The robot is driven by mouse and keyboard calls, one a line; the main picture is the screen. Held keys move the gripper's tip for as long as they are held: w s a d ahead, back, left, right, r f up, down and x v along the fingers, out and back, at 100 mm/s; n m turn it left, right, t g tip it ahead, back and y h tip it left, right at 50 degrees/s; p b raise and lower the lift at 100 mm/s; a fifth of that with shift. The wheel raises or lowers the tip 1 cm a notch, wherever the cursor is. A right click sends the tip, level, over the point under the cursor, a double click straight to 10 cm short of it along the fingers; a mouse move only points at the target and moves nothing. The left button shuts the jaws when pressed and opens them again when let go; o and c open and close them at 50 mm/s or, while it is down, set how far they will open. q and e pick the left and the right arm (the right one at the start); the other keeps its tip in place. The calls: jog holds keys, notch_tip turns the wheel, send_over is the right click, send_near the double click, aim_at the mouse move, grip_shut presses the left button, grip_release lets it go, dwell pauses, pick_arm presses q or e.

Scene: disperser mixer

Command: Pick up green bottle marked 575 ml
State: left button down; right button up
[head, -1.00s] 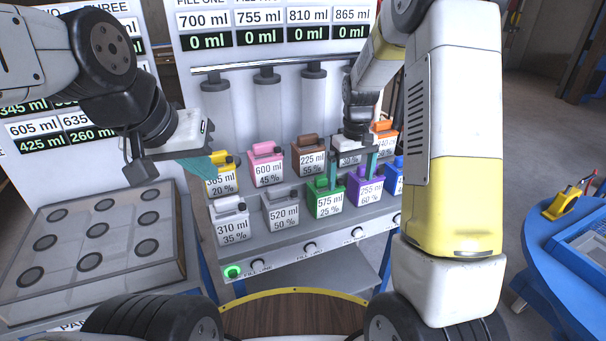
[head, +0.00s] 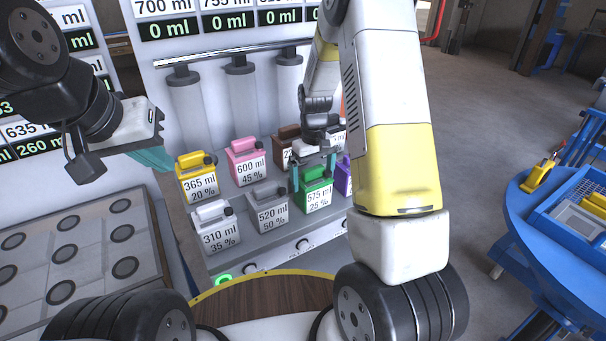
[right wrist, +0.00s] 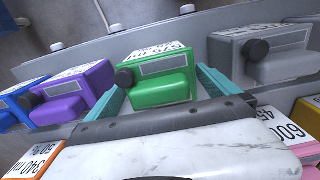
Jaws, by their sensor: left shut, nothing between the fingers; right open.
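The green bottle (head: 318,195) marked 575 ml, 25 % stands on the front row of the shelf. It fills the middle of the right wrist view (right wrist: 160,85), its green handle and dark cap facing the camera. My right gripper (head: 313,175) is open, pointing down over the bottle. In the right wrist view one teal finger lies on each side of the green bottle; I cannot tell whether they touch it. My left gripper (head: 165,158) is shut and empty, at the left near the yellow bottle.
The grey 520 ml bottle (head: 270,212) and the purple bottle (right wrist: 75,95) stand close on either side. The pink 600 ml bottle (head: 246,158) and yellow 365 ml bottle (head: 198,180) are behind. A blue round table (head: 530,235) stands at right.

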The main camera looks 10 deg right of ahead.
jog(key=shift+f, duration=0.45)
jog(key=shift+c, duration=0.4)
jog(key=c, duration=1.4)
jog(key=shift+r, duration=0.1)
jog(key=c, duration=0.4)
jog(key=shift+o, duration=0.2)
